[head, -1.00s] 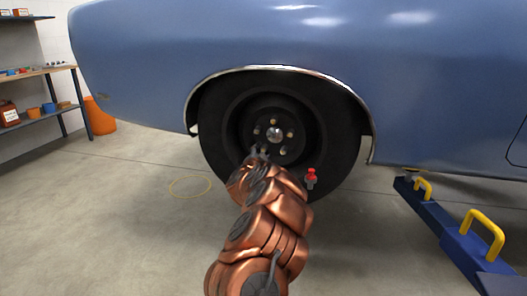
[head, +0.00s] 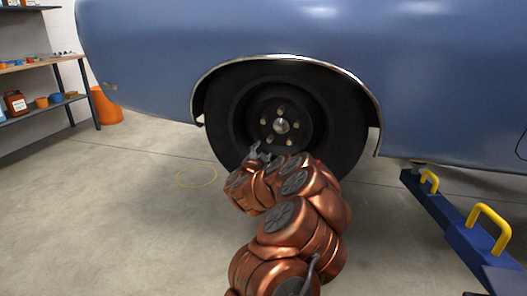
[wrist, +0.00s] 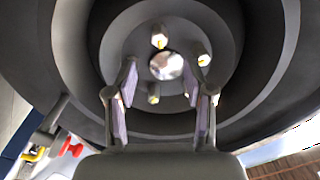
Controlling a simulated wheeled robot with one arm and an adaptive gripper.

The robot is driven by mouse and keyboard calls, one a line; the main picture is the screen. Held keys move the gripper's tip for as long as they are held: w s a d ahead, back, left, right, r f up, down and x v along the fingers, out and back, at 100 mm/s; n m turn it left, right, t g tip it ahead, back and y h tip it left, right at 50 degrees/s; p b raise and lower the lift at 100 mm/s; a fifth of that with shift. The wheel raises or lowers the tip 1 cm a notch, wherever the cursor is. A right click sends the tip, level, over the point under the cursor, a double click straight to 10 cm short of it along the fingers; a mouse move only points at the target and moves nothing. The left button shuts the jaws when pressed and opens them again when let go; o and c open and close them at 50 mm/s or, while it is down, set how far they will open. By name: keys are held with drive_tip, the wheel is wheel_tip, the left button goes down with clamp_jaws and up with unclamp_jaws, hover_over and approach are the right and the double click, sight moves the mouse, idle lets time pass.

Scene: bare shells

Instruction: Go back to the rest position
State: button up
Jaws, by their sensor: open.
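My copper-coloured arm reaches up from the bottom of the head view. My gripper (head: 258,152) is near the lower left of the wheel (head: 233,128) on the blue car. In the wrist view my gripper (wrist: 160,92) has its two fingers apart with nothing between them. My arm hides the lower part of the tyre in the head view.
The blue car body (head: 430,90) overhangs the wheel. A blue lift arm with yellow handles (head: 489,222) lies on the right. Shelves (head: 42,65) and an orange bin (head: 106,104) stand at left. A red-topped item (wrist: 71,147) shows in the wrist view.

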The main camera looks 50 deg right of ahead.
idle(0.6)
